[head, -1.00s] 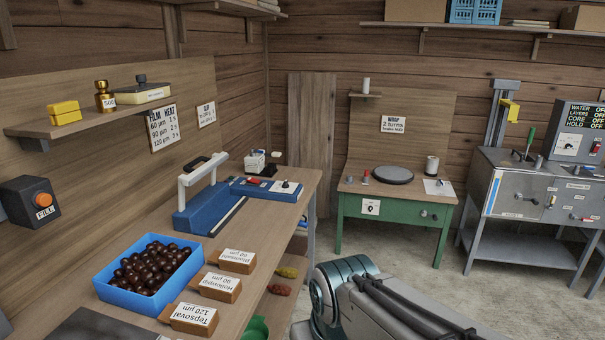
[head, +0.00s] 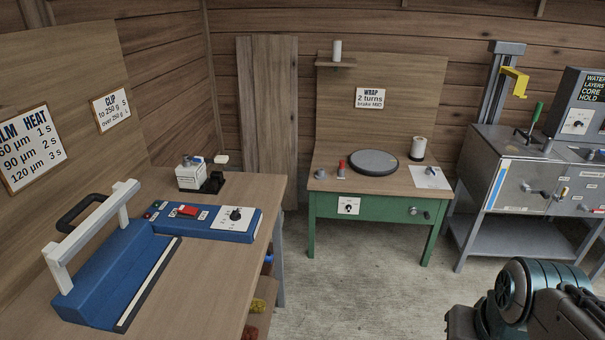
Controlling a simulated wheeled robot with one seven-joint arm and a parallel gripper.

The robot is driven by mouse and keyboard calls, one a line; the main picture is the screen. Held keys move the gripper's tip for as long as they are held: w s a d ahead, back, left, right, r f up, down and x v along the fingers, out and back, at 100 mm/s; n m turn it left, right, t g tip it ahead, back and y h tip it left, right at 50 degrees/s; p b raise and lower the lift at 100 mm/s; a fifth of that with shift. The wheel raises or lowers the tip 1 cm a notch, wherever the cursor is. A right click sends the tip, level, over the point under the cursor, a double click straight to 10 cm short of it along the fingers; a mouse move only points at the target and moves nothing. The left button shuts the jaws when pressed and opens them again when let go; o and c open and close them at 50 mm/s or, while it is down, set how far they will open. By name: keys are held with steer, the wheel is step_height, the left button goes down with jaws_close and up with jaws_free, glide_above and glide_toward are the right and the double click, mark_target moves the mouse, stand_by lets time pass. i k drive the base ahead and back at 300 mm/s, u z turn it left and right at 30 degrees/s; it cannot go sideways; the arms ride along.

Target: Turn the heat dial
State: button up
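The blue heat sealer (head: 115,275) stands on the wooden bench at left, with a raised white and black handle arm (head: 90,235). Its blue control box (head: 205,221) sits behind it to the right. On the box's white panel is a black dial with a pale pointer (head: 235,214); the scale marks are too small to read. A red switch (head: 187,211) lies left of the dial. Part of my arm shows at the lower right, well away from the dial. My gripper's fingers cannot be seen.
A film heat sign (head: 28,148) lists 60 µm 1 s, 90 µm 2 s, 120 µm 3 s. A small white device (head: 191,175) stands behind the control box. A green table (head: 375,207) with another dial (head: 349,206) stands beyond. Floor between is clear.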

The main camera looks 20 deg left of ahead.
mark_target(236, 216)
steer(key=u, duration=0.2)
steer(key=i, duration=1.5)
steer(key=u, duration=1.1)
steer(key=i, duration=0.6)
steer(key=u, duration=0.4)
